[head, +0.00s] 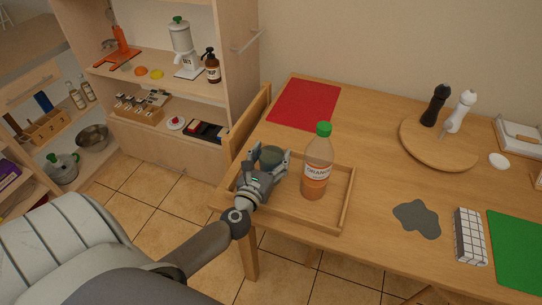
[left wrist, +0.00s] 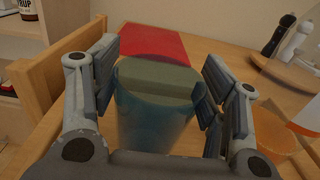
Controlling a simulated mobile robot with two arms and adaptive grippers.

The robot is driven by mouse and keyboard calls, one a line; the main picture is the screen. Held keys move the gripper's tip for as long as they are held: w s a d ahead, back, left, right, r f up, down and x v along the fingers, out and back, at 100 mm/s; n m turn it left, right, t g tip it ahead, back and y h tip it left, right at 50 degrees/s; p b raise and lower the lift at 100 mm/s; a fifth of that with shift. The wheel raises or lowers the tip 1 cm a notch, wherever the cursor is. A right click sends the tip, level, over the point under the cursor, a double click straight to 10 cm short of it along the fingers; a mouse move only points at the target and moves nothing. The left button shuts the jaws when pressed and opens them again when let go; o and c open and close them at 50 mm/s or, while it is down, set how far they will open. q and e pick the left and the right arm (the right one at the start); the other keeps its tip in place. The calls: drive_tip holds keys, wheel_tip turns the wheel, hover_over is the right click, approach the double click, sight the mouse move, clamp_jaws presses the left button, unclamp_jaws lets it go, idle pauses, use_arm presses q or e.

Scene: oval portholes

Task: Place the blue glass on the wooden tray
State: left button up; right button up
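The blue glass (left wrist: 155,120) is upright between the two fingers of my left gripper (left wrist: 158,95) in the left wrist view. The finger pads meet its sides, and the gripper looks shut on it. In the head view, its grey-green top (head: 271,154) shows between the fingers of my left gripper (head: 266,168). The wooden tray (head: 345,205) lies at the table's left end, and the glass is over its left part. The glass's base is hidden, so I cannot tell whether it touches the tray. My right gripper is not in view.
An orange juice bottle (head: 317,165) with a green cap stands in the tray, right of my gripper. A red mat (head: 305,105) lies behind, and a wooden chair (head: 248,125) is at the table's left edge. A round board (head: 440,145) holds two mills.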

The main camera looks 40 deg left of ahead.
use_arm(q)
drive_tip(key=shift+o, duration=1.2)
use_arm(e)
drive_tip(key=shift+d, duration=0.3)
use_arm(q)
drive_tip(key=shift+r, duration=0.15)
drive_tip(key=b+v, duration=0.2)
drive_tip(key=v, duration=0.8)
drive_tip(key=shift+s+d, duration=0.1)
drive_tip(key=shift+s, duration=0.2)
drive_tip(key=shift+s+d+b, duration=0.15)
drive_tip(key=shift+s+b, duration=0.25)
drive_tip(key=shift+s, duration=0.25)
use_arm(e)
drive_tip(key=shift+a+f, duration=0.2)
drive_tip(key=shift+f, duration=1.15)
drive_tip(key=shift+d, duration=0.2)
